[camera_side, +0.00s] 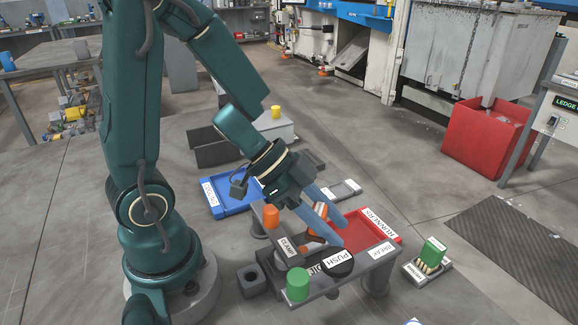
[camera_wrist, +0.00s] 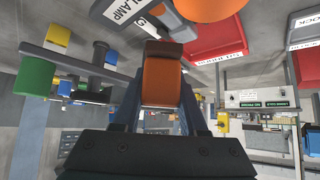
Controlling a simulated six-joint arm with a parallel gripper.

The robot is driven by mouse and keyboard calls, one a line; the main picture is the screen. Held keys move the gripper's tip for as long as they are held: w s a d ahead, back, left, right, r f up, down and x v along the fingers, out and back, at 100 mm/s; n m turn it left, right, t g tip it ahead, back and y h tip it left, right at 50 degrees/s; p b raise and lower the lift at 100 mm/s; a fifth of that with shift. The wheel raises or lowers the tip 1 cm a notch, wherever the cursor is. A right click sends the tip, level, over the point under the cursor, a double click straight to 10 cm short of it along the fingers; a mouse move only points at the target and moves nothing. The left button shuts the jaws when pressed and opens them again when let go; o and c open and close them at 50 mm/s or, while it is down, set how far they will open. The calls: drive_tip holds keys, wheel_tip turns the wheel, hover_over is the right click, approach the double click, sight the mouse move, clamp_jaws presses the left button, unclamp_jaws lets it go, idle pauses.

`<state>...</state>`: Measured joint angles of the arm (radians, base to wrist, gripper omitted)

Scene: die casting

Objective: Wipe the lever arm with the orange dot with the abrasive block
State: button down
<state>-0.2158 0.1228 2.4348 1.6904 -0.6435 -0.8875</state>
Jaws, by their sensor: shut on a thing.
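My gripper (camera_side: 328,226) reaches down over a dark grey fixture (camera_side: 318,290) in the side view. In the side view one finger partly covers the block (camera_side: 319,209). An upright orange cylinder (camera_side: 271,216) stands at the fixture's left, by a dark bar labelled CLAMP (camera_side: 288,246). I cannot tell which part is the lever arm with the orange dot. The block appears held above the fixture; contact cannot be told.
A black PUSH button (camera_side: 338,263) and green cylinder (camera_side: 297,284) stand at the fixture's front. A red RUNNERS tray (camera_side: 386,229) lies behind right, a blue tray (camera_side: 225,206) behind left. A green block in a small holder (camera_side: 428,270) stands at right.

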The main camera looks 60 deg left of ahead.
drive_tip(key=shift+f, duration=0.9)
drive_tip(key=shift+w+f, duration=0.4)
drive_tip(key=shift+w, duration=0.15)
drive_tip(key=shift+w+f, duration=0.1)
drive_tip(key=shift+w, duration=2.1)
drive_tip(key=shift+s, duration=2.8)
wheel_tip(320, 180, up, 2)
drive_tip(key=shift+w+r, duration=0.1)
drive_tip(key=shift+r, duration=0.1)
wheel_tip(320, 180, up, 6)
drive_tip(key=shift+f, duration=0.15)
drive_tip(key=shift+f, duration=0.1)
